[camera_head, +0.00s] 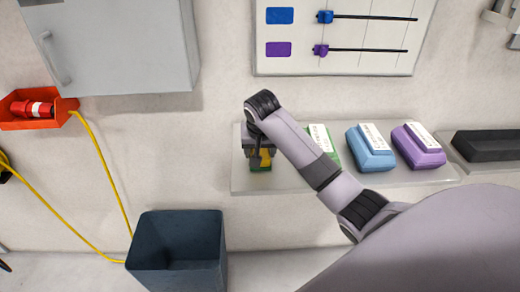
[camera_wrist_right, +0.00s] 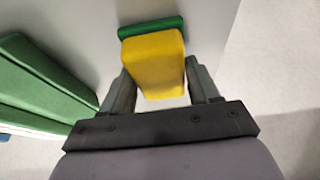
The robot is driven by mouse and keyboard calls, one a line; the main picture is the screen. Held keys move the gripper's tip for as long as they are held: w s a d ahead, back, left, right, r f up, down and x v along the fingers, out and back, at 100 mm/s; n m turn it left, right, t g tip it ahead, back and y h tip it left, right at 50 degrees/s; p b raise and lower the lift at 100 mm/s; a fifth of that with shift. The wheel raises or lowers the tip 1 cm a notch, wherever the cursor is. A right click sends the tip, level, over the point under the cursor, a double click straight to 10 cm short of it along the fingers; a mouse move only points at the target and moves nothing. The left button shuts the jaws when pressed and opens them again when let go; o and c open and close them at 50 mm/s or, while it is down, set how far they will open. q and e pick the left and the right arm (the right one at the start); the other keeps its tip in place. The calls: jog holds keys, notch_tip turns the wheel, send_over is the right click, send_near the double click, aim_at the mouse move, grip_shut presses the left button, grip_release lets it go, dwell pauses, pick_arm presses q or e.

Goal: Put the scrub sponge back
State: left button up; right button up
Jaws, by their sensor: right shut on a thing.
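The scrub sponge is a yellow block with a green layer at its far side, seen in the right wrist view (camera_wrist_right: 155,62). In the head view it shows as a small yellow and green patch (camera_head: 262,160) at the left end of the shelf (camera_head: 300,182). My right gripper (camera_wrist_right: 160,92) has its two fingers on either side of the yellow part and is shut on it. In the head view my right gripper (camera_head: 260,154) reaches down over the shelf's left end, and my arm hides part of the shelf. Whether the sponge touches the shelf is unclear. My left gripper is out of view.
On the shelf are a green labelled box (camera_head: 324,143), a blue one (camera_head: 370,148) and a purple one (camera_head: 418,146). The green box also shows left of the gripper in the wrist view (camera_wrist_right: 40,85). A dark bin (camera_head: 178,245) stands below left.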

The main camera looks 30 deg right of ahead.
jog(key=shift+f, duration=0.15)
jog(key=o, duration=1)
jog(key=v, duration=1)
jog(key=shift+w+r, duration=0.15)
jog(key=shift+r, duration=0.15)
jog(key=shift+v, duration=0.8)
